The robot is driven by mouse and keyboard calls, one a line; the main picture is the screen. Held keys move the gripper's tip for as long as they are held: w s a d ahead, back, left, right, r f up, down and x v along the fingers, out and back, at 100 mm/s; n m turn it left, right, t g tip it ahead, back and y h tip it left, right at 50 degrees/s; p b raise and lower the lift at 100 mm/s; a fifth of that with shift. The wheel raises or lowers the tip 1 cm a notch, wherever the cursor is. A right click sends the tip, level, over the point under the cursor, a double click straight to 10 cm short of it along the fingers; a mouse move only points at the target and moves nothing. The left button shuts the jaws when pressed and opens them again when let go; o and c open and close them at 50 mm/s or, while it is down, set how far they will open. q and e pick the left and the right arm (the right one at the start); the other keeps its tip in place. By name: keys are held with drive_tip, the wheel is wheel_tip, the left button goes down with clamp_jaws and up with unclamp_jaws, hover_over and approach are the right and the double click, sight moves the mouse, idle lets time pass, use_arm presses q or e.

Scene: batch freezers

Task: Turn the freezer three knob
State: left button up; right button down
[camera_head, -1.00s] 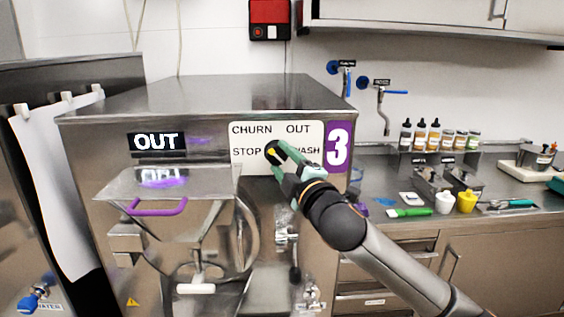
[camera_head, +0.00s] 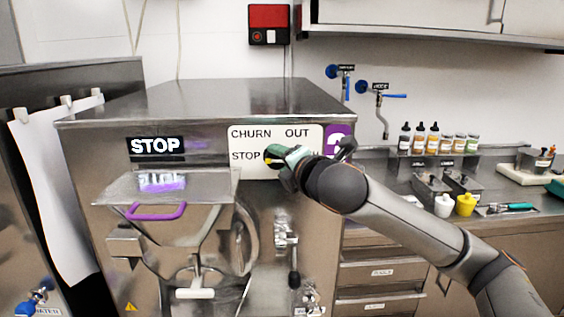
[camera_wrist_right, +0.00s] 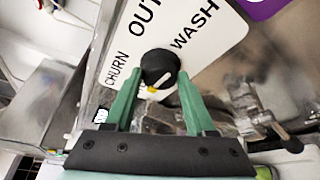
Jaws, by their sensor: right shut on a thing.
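The freezer three knob (camera_wrist_right: 158,68) is black with a yellow pointer mark, on a white panel (camera_head: 251,133) lettered CHURN, OUT, STOP and WASH. In the head view the knob (camera_head: 270,156) shows at the tip of my right gripper (camera_head: 280,155), and its yellow mark faces left toward STOP. My right gripper (camera_wrist_right: 156,85) has its green fingers on either side of the knob in the wrist view and is shut on it. The freezer display (camera_head: 156,146) reads STOP. My arm hides part of WASH and of the purple 3 label (camera_head: 338,133). My left gripper is not in view.
The freezer's hopper with a purple handle (camera_head: 156,212) sits left of the panel. A metal valve (camera_head: 287,240) hangs below the knob. The counter at right holds several bottles (camera_head: 420,138), a white cup (camera_head: 443,205) and a yellow cup (camera_head: 465,204).

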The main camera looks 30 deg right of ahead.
drive_tip(key=shift+n, duration=0.3)
idle(0.4)
drive_tip(key=shift+c, duration=1.2)
unclamp_jaws()
drive_tip(key=shift+s, duration=0.1)
drive_tip(key=b+v, duration=0.3)
drive_tip(key=v, duration=0.9)
drive_tip(key=shift+a+r+b, duration=0.2)
drive_tip(key=shift+r+b, duration=0.1)
drive_tip(key=shift+f, duration=0.1)
